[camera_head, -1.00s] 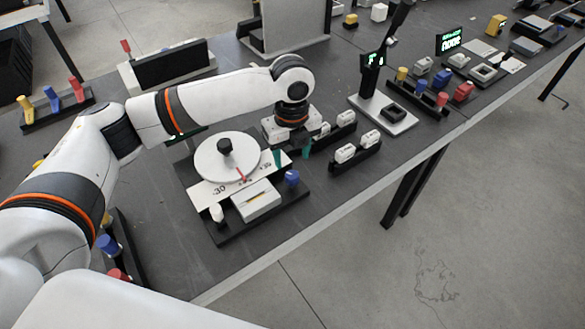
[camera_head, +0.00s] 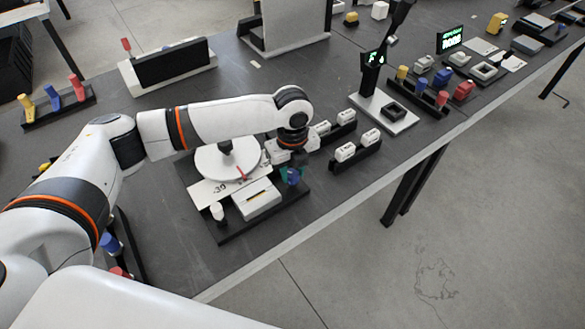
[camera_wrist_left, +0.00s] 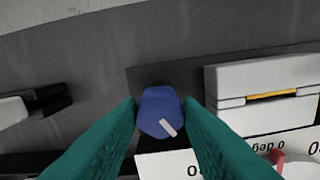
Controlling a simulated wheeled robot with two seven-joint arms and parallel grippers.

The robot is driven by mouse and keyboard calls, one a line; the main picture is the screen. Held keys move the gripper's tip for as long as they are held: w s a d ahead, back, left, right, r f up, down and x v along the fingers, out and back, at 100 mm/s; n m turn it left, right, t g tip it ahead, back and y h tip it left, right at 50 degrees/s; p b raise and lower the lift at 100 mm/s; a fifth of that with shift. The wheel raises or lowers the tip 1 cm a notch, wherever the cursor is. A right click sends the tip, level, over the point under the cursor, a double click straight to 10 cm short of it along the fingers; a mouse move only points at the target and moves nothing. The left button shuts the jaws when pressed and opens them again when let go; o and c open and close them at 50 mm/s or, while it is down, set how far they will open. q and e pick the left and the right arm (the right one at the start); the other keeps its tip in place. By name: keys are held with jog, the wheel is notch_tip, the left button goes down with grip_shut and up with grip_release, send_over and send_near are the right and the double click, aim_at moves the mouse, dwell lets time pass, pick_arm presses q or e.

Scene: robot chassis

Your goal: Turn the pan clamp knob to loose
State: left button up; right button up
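The blue knob (camera_head: 292,176), with a white pointer mark, sits at the right front corner of the black base of the pan device (camera_head: 240,228). In the left wrist view the same knob (camera_wrist_left: 160,112) lies between my two green fingertips, its white mark slanting toward the lower right. My left gripper (camera_head: 291,171) is low over the knob with one finger on each side. My right gripper is out of view.
A black holder with white pieces (camera_head: 355,152) stands to the right. The table edge is in front.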

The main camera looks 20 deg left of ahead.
pick_arm(q)
jog(key=shift+r+n+p, duration=0.2)
jog(key=shift+n+p, duration=0.2)
jog(key=shift+p, duration=0.35)
jog(key=shift+c, duration=0.4)
jog(key=n+p, duration=0.9)
jog(key=p, duration=0.2)
jog(key=shift+r, duration=0.1)
jog(key=n+p, duration=0.3)
jog(key=n, duration=0.1)
jog(key=n+p, duration=0.4)
jog(key=shift+n, duration=0.3)
jog(key=n+p, duration=0.2)
jog(key=n, duration=0.2)
jog(key=shift+n+p, duration=0.3)
jog(key=n+p, duration=0.1)
jog(key=n, duration=0.2)
jog(key=shift+p, duration=0.35)
jog(key=shift+w+f+n+p, duration=0.15)
jog(key=shift+n+p, duration=0.25)
jog(key=shift+n, duration=1.6)
